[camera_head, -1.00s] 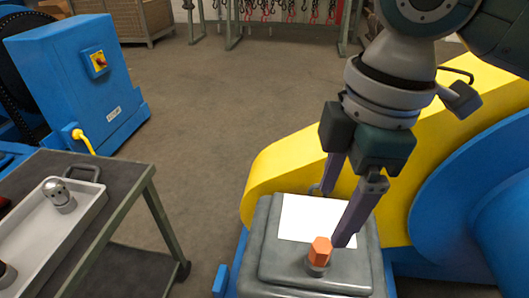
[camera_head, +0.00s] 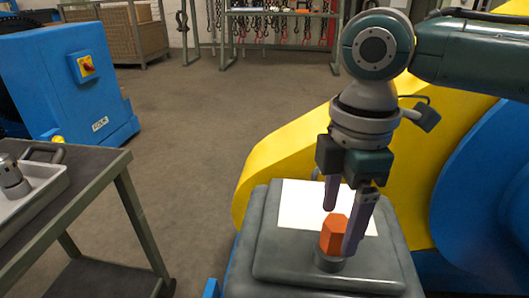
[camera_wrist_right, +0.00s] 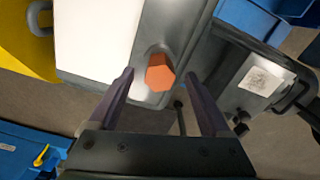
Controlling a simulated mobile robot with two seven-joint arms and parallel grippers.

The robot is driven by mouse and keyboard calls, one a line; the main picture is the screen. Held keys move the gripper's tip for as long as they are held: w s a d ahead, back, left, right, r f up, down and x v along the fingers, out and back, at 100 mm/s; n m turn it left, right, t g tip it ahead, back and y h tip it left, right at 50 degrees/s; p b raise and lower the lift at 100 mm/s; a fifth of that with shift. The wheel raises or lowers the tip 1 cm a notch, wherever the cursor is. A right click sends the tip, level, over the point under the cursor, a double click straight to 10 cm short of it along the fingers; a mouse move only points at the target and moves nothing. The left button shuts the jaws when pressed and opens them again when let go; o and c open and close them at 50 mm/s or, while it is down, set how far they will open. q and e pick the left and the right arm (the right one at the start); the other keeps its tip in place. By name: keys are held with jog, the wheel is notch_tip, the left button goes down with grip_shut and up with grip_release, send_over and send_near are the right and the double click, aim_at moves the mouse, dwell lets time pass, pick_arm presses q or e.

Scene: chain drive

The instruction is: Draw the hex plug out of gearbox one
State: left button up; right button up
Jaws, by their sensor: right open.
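The orange hex plug (camera_head: 334,233) stands upright in a round collar on top of the grey gearbox (camera_head: 270,262). My right gripper (camera_head: 340,222) is open, pointing down, with its fingers close to the plug. One finger overlaps the plug's right side in the head view; I cannot tell if it touches. In the right wrist view the hex plug (camera_wrist_right: 160,73) shows just beyond the open fingertips, between their lines. My left gripper is not in view.
A white sheet (camera_head: 300,205) lies on the gearbox lid behind the plug. A yellow guard (camera_head: 270,160) and a blue housing (camera_head: 490,190) stand behind and right. A cart with a tray (camera_head: 50,190) stands left, with open floor between.

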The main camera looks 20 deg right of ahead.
notch_tip(320, 180, down, 2)
jog(key=shift+c, duration=0.2)
jog(key=shift+r, duration=0.1)
grip_shut()
dwell(0.6)
